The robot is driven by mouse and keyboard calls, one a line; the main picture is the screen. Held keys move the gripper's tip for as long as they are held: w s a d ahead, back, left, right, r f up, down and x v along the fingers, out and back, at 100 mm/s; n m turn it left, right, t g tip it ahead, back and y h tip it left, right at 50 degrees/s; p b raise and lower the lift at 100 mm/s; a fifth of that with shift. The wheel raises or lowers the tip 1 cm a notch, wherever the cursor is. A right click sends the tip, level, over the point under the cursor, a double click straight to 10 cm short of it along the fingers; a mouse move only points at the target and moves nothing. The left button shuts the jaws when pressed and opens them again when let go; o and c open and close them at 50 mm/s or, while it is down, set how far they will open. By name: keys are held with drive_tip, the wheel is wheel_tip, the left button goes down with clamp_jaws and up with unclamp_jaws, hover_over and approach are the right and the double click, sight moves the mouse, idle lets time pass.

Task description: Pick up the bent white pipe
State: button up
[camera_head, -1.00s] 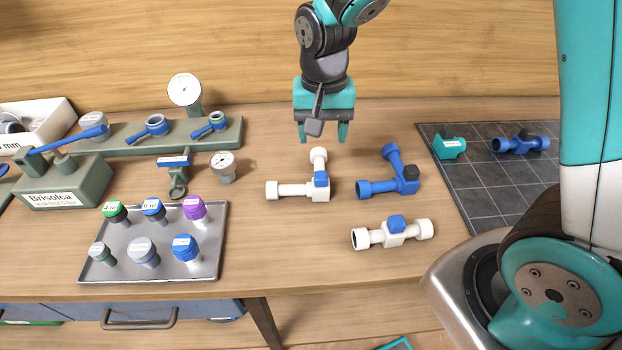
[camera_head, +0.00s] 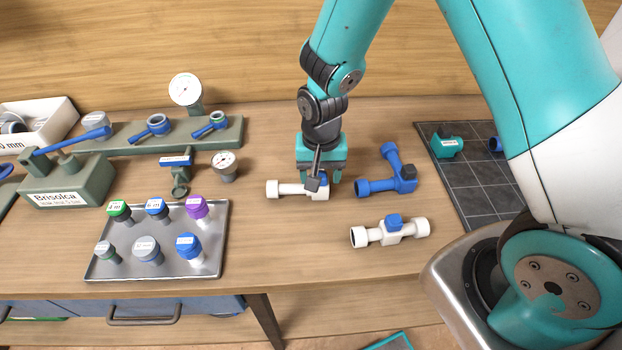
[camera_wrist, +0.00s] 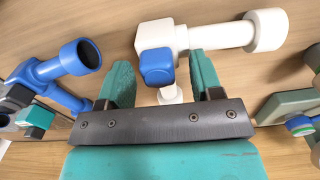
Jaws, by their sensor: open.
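The bent white pipe (camera_head: 290,189) lies on the wooden table, an elbow-shaped fitting with a blue cap at its corner. In the head view my gripper (camera_head: 318,178) is over its corner and hides its rear arm. In the wrist view the bent white pipe (camera_wrist: 222,36) shows its long arm to the upper right and its blue cap near the middle. Its short arm points down between the two teal fingers of my gripper (camera_wrist: 165,80). The fingers are open, one on each side of that arm. I cannot tell whether they touch it.
A bent blue pipe (camera_head: 378,187) lies just right of my gripper. A straight white pipe (camera_head: 375,234) with a blue cap lies in front. A metal tray (camera_head: 105,270) of capped jars is at left, a dark tiled mat (camera_head: 463,185) at right. The table between tray and pipes is clear.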

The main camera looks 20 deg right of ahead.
drive_tip(key=c, duration=0.9)
drive_tip(key=shift+r, duration=0.1)
